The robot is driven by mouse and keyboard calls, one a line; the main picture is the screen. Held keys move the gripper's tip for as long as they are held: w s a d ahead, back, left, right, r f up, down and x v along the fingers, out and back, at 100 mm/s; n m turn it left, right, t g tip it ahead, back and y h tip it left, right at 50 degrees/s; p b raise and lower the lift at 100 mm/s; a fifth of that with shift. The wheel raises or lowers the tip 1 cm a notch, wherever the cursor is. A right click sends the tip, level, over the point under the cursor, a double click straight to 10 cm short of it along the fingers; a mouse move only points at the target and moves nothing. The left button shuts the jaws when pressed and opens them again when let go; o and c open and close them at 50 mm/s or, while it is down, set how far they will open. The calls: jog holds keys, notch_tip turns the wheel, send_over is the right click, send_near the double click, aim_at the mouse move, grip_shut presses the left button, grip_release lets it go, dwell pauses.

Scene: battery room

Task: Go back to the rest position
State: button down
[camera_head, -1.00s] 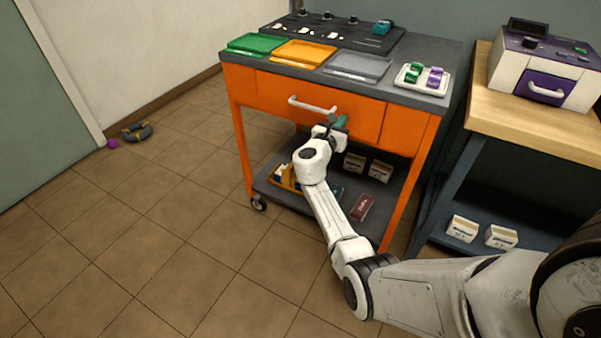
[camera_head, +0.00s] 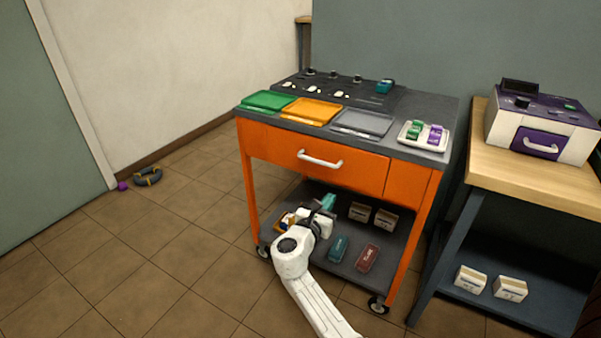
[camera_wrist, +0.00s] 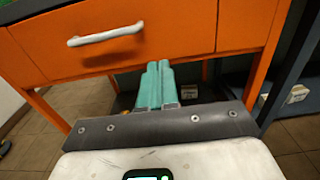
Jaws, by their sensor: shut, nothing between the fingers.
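My gripper (camera_head: 328,202) is low in front of the orange cart (camera_head: 270,147), below its closed drawer with the white handle (camera_head: 320,159). In the wrist view its teal fingers (camera_wrist: 157,84) are together with nothing between them. They point toward the open space under the drawer, where the lower shelf (camera_head: 315,256) is. My forearm runs down out of the bottom of the head view and hides part of the shelf's left front.
The cart top holds a green tray (camera_head: 268,100), an orange tray (camera_head: 312,111) and a grey tray (camera_head: 362,122). The shelf bears a teal item (camera_head: 338,248), a red item (camera_head: 367,257) and boxes. A wooden-topped bench (camera_head: 535,160) stands right. The left floor is mostly clear.

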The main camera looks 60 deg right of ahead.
jog(key=shift+a, duration=0.1)
jog(key=s+a+f+m+y, duration=0.6)
jog(key=s+a+m, duration=0.1)
jog(key=a+m, duration=0.15)
jog(key=s+a+f+m+y, duration=0.5)
jog(key=s+a+m, duration=0.15)
jog(key=a, duration=0.25)
jog(key=s+a+m+y, duration=0.2)
jog(key=s+a+y, duration=0.15)
jog(key=a, duration=0.45)
jog(key=s+a+m+y, duration=0.2)
jog(key=a+y, duration=0.2)
jog(key=a, duration=0.4)
notch_tip(320, 180, up, 12)
jog(key=d+p, duration=0.1)
jog(key=p, duration=1.1)
jog(key=shift+h+p, duration=0.35)
jog(key=shift+w+r, duration=0.1)
